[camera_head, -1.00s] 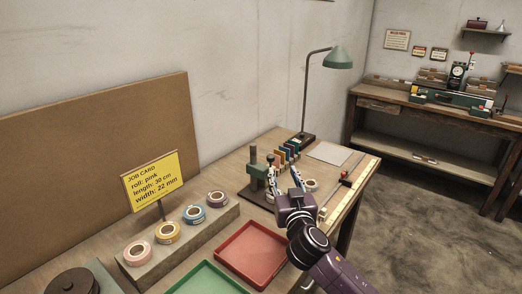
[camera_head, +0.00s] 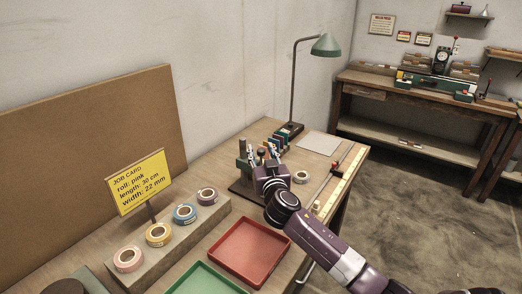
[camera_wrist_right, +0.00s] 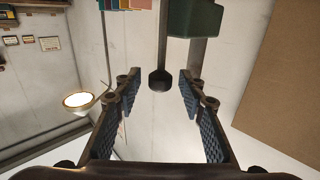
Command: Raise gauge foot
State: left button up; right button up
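The thickness gauge (camera_head: 243,164) has a green body on a dark base, on the bench behind the coloured tape rolls. My right gripper (camera_head: 264,158) is over it and hides much of its front. In the right wrist view the two padded fingers stand apart, so the right gripper (camera_wrist_right: 152,92) is open. A dark rod with a rounded knob (camera_wrist_right: 159,81) shows between the fingers, apart from both pads. The green gauge body (camera_wrist_right: 195,18) is at the top of that view. The gauge foot itself cannot be made out. My left gripper is not in view.
Behind the gripper stand coloured cards (camera_head: 273,148) and the desk lamp (camera_head: 325,46). A small white roll (camera_head: 301,177) and a ruler strip (camera_head: 345,182) lie to the right. The red tray (camera_head: 249,279) and green tray (camera_head: 205,284) lie in front. A job card (camera_head: 138,182) stands left.

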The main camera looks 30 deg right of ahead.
jog(key=shift+w, duration=0.15)
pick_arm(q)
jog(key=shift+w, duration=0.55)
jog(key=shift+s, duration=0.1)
pick_arm(e)
jog(key=shift+c, duration=0.3)
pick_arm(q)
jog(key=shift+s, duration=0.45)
pick_arm(e)
grip_shut()
notch_tip(320, 180, up, 3)
jog(key=shift+f+p, duration=0.1)
jog(key=shift+p, duration=0.8)
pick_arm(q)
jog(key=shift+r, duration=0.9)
pick_arm(e)
jog(key=shift+d+r, duration=0.1)
jog(key=shift+r, duration=0.1)
